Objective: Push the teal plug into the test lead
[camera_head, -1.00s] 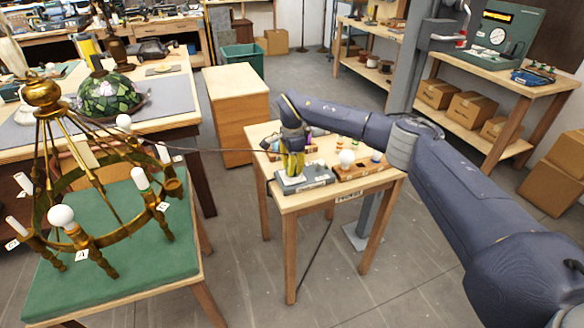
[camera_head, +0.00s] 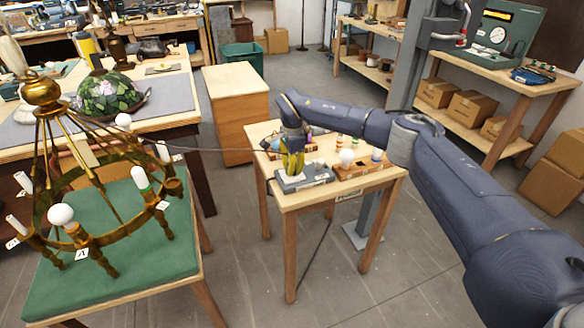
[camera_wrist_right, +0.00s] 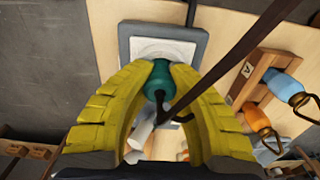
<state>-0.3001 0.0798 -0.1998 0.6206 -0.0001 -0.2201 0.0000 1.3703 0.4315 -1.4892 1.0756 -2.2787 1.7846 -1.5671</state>
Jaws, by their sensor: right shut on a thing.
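My right gripper (camera_head: 293,166), with yellow fingers, is over the grey box on the small table. In the right wrist view it (camera_wrist_right: 160,100) is shut on the teal plug (camera_wrist_right: 158,78). The plug is between the fingers, above the pale face of the grey box (camera_wrist_right: 124,38). The same grey box (camera_head: 316,178) shows in the head view. A dark cable runs from near the plug. I cannot make out the test lead's socket or whether the plug touches it. My left gripper is out of view.
A wooden rack with a blue piece (camera_wrist_right: 285,86) and an orange piece (camera_wrist_right: 256,120) is beside the grey box. A round white bulb (camera_head: 346,157) is on the small table. A brass chandelier (camera_head: 90,225) is on a green-topped table at left, and a thin cable stretches between.

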